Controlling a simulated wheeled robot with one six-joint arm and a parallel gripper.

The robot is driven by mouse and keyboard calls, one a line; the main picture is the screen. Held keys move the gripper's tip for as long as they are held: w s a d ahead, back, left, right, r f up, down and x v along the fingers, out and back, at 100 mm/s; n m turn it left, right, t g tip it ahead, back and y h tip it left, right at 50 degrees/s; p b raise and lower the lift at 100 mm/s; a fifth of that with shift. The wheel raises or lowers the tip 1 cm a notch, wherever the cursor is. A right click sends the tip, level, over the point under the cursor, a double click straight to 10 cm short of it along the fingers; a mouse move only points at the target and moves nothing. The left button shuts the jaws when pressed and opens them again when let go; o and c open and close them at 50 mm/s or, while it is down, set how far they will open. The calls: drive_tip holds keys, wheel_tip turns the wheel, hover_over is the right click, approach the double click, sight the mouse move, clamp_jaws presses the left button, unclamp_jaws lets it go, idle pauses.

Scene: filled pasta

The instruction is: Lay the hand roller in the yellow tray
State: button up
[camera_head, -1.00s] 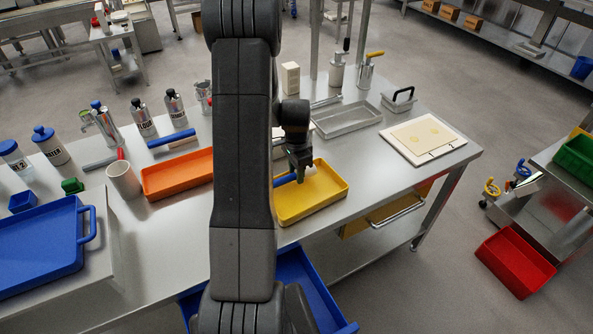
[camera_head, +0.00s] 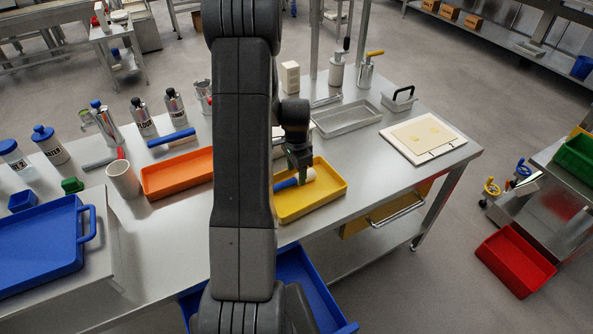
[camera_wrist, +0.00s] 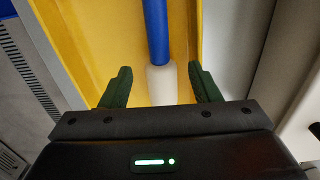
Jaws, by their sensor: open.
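The hand roller has a blue handle (camera_head: 286,184) and a white roller head (camera_head: 308,175). It lies in the yellow tray (camera_head: 322,204), towards its left side. In the wrist view its blue handle (camera_wrist: 156,30) and white part (camera_wrist: 161,86) run down the middle, inside the yellow tray (camera_wrist: 95,45). My gripper (camera_head: 300,180) is just above the roller. In the wrist view the green fingers of my gripper (camera_wrist: 160,88) are apart, one on each side of the white part, with gaps between. My arm hides part of the tray's left side.
An orange tray (camera_head: 178,190) stands to the left, behind my arm. A grey metal tray (camera_head: 346,130) and a white board with yellow dough (camera_head: 422,151) lie at the back right. A white cup (camera_head: 124,178) stands at the left. The table right of the yellow tray is clear.

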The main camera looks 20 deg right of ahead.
sight(297, 176)
wheel_tip(297, 176, up, 12)
drive_tip(key=b, duration=0.1)
drive_tip(key=shift+r, duration=0.15)
idle(0.3)
wheel_tip(297, 176, down, 14)
drive_tip(key=shift+r+b, duration=0.25)
drive_tip(key=shift+b, duration=0.15)
drive_tip(key=shift+r+p, duration=0.3)
drive_tip(key=shift+r, duration=0.05)
drive_tip(key=shift+f, duration=0.15)
